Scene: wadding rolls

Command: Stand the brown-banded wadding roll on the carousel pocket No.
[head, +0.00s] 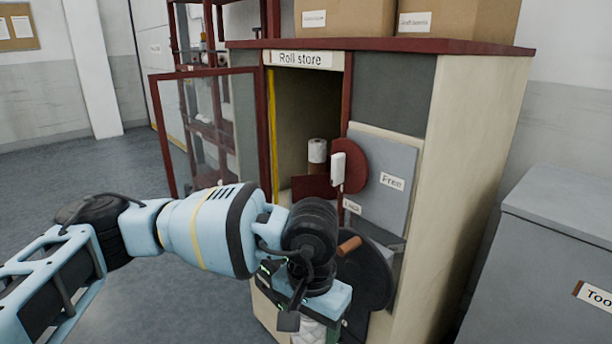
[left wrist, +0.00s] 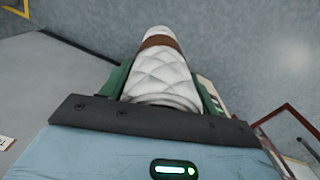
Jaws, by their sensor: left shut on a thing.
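My left gripper (head: 314,312) is shut on a white quilted wadding roll with a brown band (left wrist: 160,72). In the left wrist view the roll lies between the green jaws, with the band near its far end. In the head view only the roll's lower white part (head: 308,332) shows below my gripper, in front of the cabinet. The roll store (head: 300,59) has its glazed door open to the left. Inside, another white and brownish roll (head: 317,151) stands upright. The carousel is mostly hidden in the dark opening, and no pocket number is readable. My right gripper is not in view.
The open glass door (head: 212,130) stands left of the opening. A dark wheel with a wooden handle (head: 349,245) is close to my gripper. A red disc with a white handle (head: 338,169) and a panel labelled Free (head: 392,183) are at the right. Floor at left is clear.

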